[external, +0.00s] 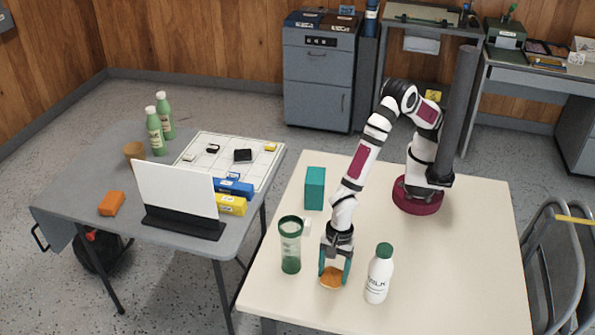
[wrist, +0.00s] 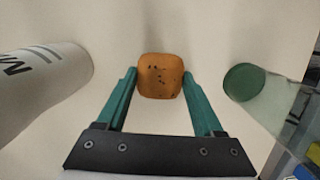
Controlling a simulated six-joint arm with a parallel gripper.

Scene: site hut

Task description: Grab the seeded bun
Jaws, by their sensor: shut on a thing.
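The seeded bun (external: 333,277) is a small orange-brown roll near the front edge of the cream table. In the wrist view the bun (wrist: 160,76) shows dark seeds on its top and sits between my two teal fingertips. My gripper (external: 335,273) points down and is shut on the bun, with a finger at each side; the fingertips also show in the wrist view (wrist: 160,80). The bun is at or close to the table top; I cannot tell whether it touches it.
A white milk bottle (external: 379,275) with a green cap stands close right of my gripper. A clear green-rimmed tumbler (external: 290,247) stands close left. A teal box (external: 314,188) and a small white cube (external: 306,226) are farther back. The table's right side (external: 455,270) is clear.

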